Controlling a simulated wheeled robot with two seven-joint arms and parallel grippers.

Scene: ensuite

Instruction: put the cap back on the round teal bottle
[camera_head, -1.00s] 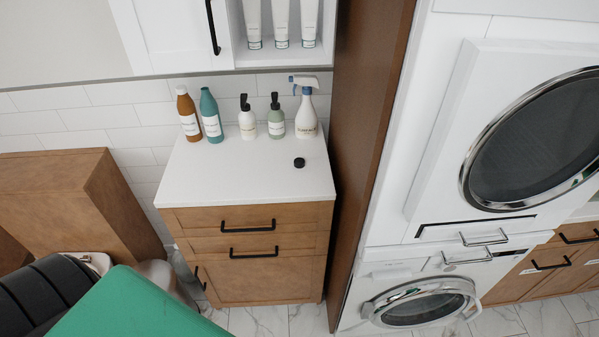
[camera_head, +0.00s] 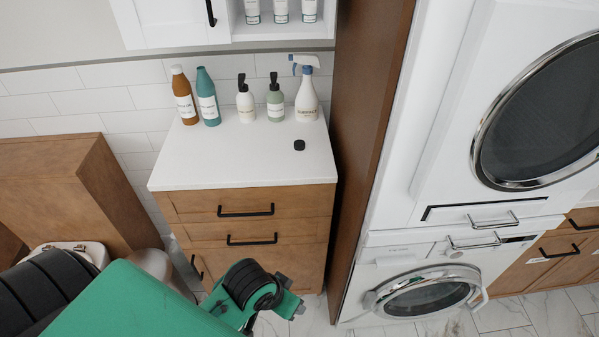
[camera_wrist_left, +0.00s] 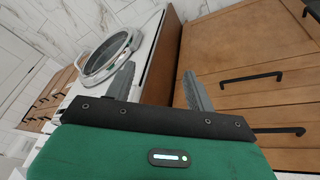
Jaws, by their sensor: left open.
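The round teal bottle (camera_head: 208,97) stands upright at the back left of the white counter, next to the brown bottle. Its top shows no black cap. A small black cap (camera_head: 299,145) lies on the right part of the counter, apart from all bottles. My left arm comes in from the lower left of the head view, below the counter top and in front of the drawers. In the left wrist view my left gripper (camera_wrist_left: 158,88) is open and empty, its two fingers wide apart, facing the cabinet. My right gripper is not in view.
A brown bottle (camera_head: 184,97), a white pump bottle (camera_head: 246,103), a green pump bottle (camera_head: 275,103) and a spray bottle (camera_head: 306,98) share the back row. The counter's front is clear. A tall brown panel (camera_head: 368,130) borders the right. A wall cabinet (camera_head: 172,22) hangs above.

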